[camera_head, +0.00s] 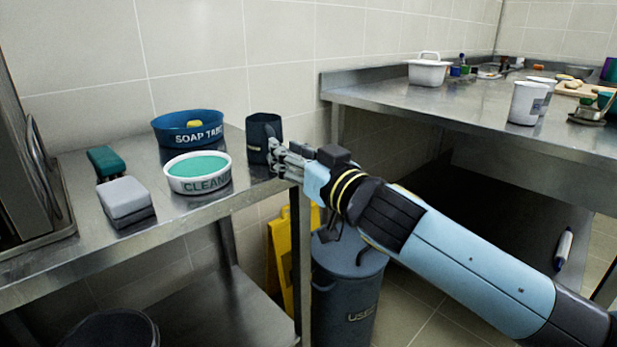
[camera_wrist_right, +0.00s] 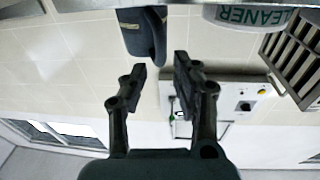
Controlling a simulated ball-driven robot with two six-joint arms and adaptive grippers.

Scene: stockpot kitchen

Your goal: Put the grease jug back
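The dark blue-grey jug (camera_head: 263,130) stands upright at the back right corner of the left steel table. In the right wrist view the jug (camera_wrist_right: 132,36) is at the top, with its handle (camera_wrist_right: 157,32) on its right side. My right gripper (camera_head: 274,153) is at the jug's right side in the head view, partly covering it. In the wrist view the two fingers of the right gripper (camera_wrist_right: 162,68) are apart, with nothing between them; the jug lies just beyond the tips. My left gripper is not in view.
The steel table (camera_head: 175,215) also holds a cleaner bowl (camera_head: 198,187), a blue soap tablet bowl (camera_head: 180,133), a green sponge (camera_head: 107,162) and a grey block (camera_head: 126,198). A lidded dark blue bin (camera_head: 345,300) and yellow sign (camera_head: 279,250) stand on the floor. Another counter (camera_head: 430,112) is right.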

